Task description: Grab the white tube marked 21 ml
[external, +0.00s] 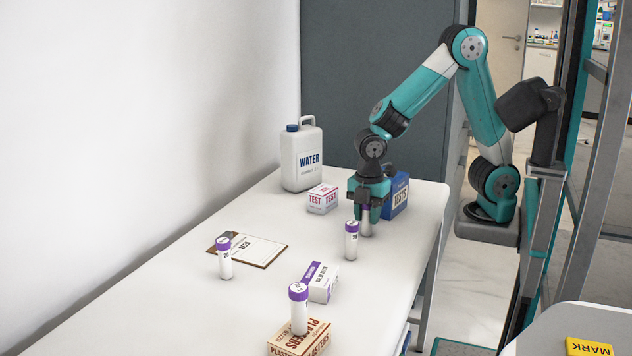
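Several white tubes with purple caps stand upright in the external view, and their small markings cannot be read for certain. One tube (367,227) stands at the far right of the table, directly under my gripper (367,212). The gripper points down with its fingers around the top of this tube, hiding most of the cap. Whether the fingers press on it cannot be told. A second tube (351,245) stands just in front and to the left. A third tube (225,262) is by the clipboard at the left. A fourth tube (299,318) is at the plasters box in front.
A blue tests box (398,197) is close behind my gripper. A small test box (322,199) and a water jug (301,160) stand further left. A clipboard (262,250), a white-purple box (321,283) and a plasters box (311,341) lie nearer. The table's left front is clear.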

